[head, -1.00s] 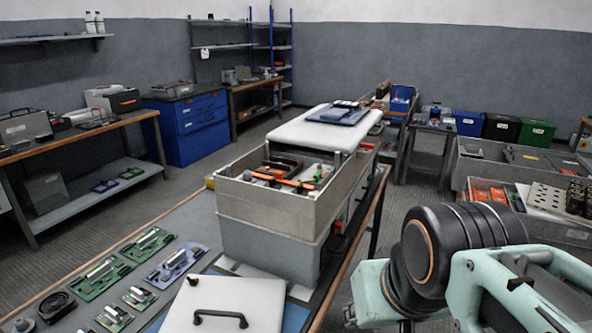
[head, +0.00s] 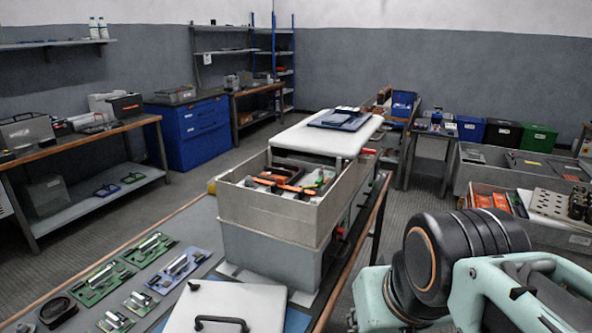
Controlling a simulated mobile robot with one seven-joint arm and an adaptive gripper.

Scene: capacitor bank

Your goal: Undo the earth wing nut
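I cannot make out the earth wing nut in the head view. A grey open-topped box (head: 262,218) stands on the bench in the middle, with orange, black and green items inside. A white lid or panel (head: 240,300) with a black handle lies in front of it. My arm reaches in from the lower right, with a black and pale green joint in front of the floor and right-hand bench. My gripper is outside the picture, so its fingers and anything in them are hidden.
Several green and blue boards (head: 100,285) lie on the bench at the lower left. A white slab (head: 352,140) with a dark blue item sits behind the box. A blue drawer cabinet (head: 190,130) stands at the back. A crowded bench is at the right; floor is open between.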

